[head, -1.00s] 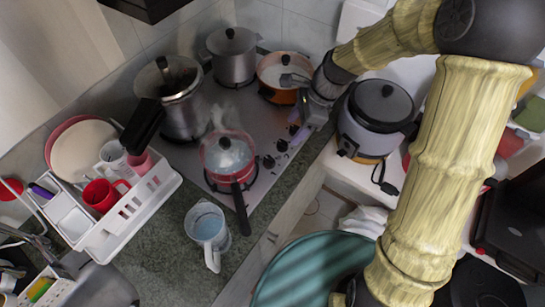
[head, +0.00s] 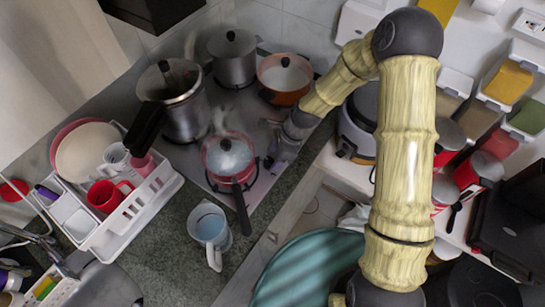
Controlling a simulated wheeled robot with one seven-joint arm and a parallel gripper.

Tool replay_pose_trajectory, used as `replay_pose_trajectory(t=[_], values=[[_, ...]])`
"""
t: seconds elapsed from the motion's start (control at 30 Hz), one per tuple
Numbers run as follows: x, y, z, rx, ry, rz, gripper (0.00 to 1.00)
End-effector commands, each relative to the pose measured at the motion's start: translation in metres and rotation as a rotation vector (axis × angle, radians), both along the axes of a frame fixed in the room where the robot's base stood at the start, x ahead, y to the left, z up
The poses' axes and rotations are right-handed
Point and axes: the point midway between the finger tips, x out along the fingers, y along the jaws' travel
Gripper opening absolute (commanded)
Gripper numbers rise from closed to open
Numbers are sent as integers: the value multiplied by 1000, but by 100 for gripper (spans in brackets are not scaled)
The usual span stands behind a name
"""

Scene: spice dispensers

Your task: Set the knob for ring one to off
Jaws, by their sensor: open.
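The stove top (head: 258,112) has a row of small knobs along its right front edge. One dark knob (head: 268,162) shows beside the red pan; my gripper hides most of the others. I cannot tell which knob belongs to ring one or how any is turned. My gripper (head: 273,146) is open, low over the knob row and close to the knobs. Whether it touches one is not clear. A red pan with a glass lid (head: 228,155) steams on the front ring, its dark handle pointing toward the front.
A pressure cooker (head: 182,105), a grey pot (head: 232,58) and an orange pan (head: 284,75) stand on the other rings. A rice cooker (head: 355,130) is right of my gripper. A water jug (head: 209,226) and dish rack (head: 125,218) stand on the counter.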

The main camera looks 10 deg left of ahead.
Motion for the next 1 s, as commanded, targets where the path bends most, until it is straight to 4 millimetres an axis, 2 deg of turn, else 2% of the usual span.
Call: replay_pose_trajectory(t=[0.2, 0.5, 0.57, 0.73, 1.0], values=[[-2, 7, -17, 0, 0, 0, 57], [-2, 7, -19, 0, -1, 0, 57], [-2, 7, -19, 0, -1, 0, 47], [-2, 7, -19, 0, -1, 0, 13], [-1, 7, -18, -2, -2, 68, 13]])
